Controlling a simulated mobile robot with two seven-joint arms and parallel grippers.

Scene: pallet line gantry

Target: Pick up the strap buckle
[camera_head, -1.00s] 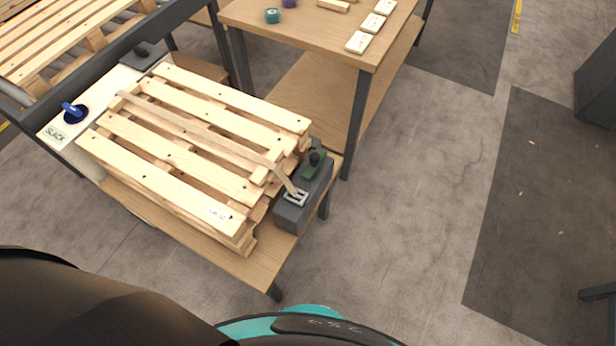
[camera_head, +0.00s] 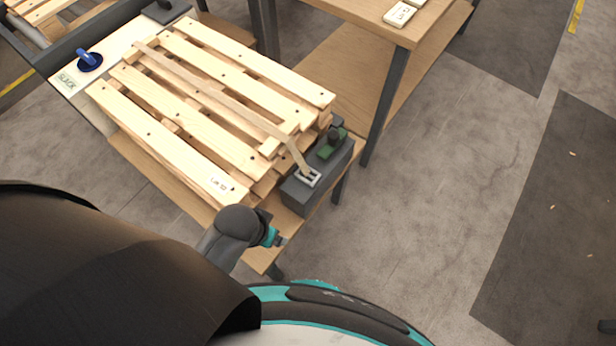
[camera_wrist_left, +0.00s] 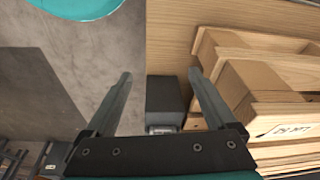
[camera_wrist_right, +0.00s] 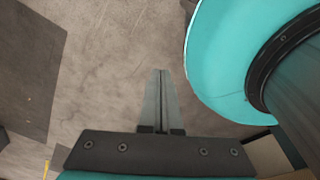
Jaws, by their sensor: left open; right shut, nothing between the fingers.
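The strap buckle (camera_head: 308,176) is a small silver frame at the end of a tan strap (camera_head: 215,97). It rests on the dark grey block (camera_head: 300,198) at the pallet's right end. In the left wrist view the buckle (camera_wrist_left: 161,129) shows low between the fingers, on the near end of the block. My left gripper (camera_wrist_left: 159,74) is open and empty, pointing down. In the head view my left arm's wrist (camera_head: 240,228) is over the table's near corner, short of the block. My right gripper (camera_wrist_right: 160,72) is shut and empty over bare floor, seen only in its wrist view.
A wooden pallet (camera_head: 152,133) fills most of the table (camera_head: 258,258), with the strap across it. A green-based clamp (camera_head: 333,143) with a black knob stands on the block behind the buckle. A second table (camera_head: 372,17) stands behind.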

